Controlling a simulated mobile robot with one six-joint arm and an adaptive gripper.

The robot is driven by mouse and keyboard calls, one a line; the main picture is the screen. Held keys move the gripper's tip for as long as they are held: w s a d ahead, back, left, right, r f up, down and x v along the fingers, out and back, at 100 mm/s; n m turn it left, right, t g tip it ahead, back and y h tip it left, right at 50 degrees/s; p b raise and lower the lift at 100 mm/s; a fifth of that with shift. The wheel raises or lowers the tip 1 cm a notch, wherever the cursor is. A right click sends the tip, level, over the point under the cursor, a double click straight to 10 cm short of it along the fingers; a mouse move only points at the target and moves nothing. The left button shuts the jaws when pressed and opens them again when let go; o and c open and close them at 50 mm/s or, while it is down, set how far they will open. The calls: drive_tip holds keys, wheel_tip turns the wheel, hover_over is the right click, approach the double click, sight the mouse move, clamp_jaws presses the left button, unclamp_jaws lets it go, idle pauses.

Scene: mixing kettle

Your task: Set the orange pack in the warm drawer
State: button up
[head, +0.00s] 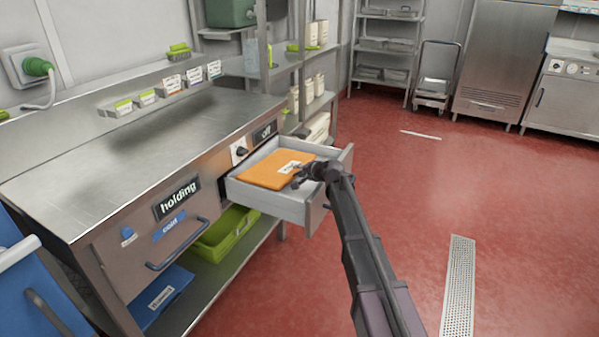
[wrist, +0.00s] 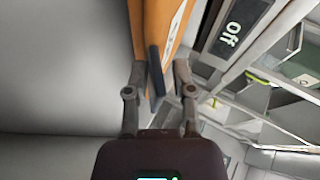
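The orange pack (head: 275,169) is flat, with a white label. It lies inside the outline of the pulled-out drawer (head: 300,207), under the "off" sign (head: 265,132). I cannot tell whether it rests fully on the drawer floor. My gripper (head: 298,178) is at the pack's right end. In the wrist view, the pack (wrist: 178,15) is ahead and its dark upright tab (wrist: 157,78) stands between the two fingers of my gripper (wrist: 161,72). A gap shows between the tab and the right finger, so the gripper looks open around it. No "warm" label is readable.
The steel counter (head: 120,150) is clear in front. Shelving (head: 300,70) stands behind the drawer. Red floor (head: 400,180) is open to the right.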

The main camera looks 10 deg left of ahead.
drive_tip(key=shift+r, duration=0.15)
idle(0.3)
drive_tip(key=shift+s+d+r+p, duration=0.25)
drive_tip(key=shift+s+d+p, duration=0.15)
drive_tip(key=shift+s, duration=0.05)
drive_tip(key=p+v, duration=0.4)
drive_tip(key=v, duration=0.6)
drive_tip(key=shift+s+d+r+p, duration=0.2)
drive_tip(key=shift+s+p, duration=0.05)
drive_tip(key=shift+p, duration=0.1)
drive_tip(key=s+d+f+n+g+h, duration=0.2)
drive_tip(key=s+d+f+g+h, duration=0.1)
drive_tip(key=s+d, duration=0.4)
drive_tip(key=s+d+f+n+g+h, duration=0.2)
drive_tip(key=s+d, duration=0.5)
drive_tip(key=s, duration=0.6)
drive_tip(key=s+d+f+n+g+h, duration=0.2)
drive_tip(key=s+d+f+g+h, duration=0.2)
drive_tip(key=s+d, duration=0.3)
drive_tip(key=shift+s+f, duration=0.2)
drive_tip(key=shift+s, duration=0.5)
drive_tip(key=shift+s+f, duration=0.2)
drive_tip(key=shift+s, duration=0.5)
drive_tip(key=shift+s+f, duration=0.2)
drive_tip(key=shift+s, duration=0.5)
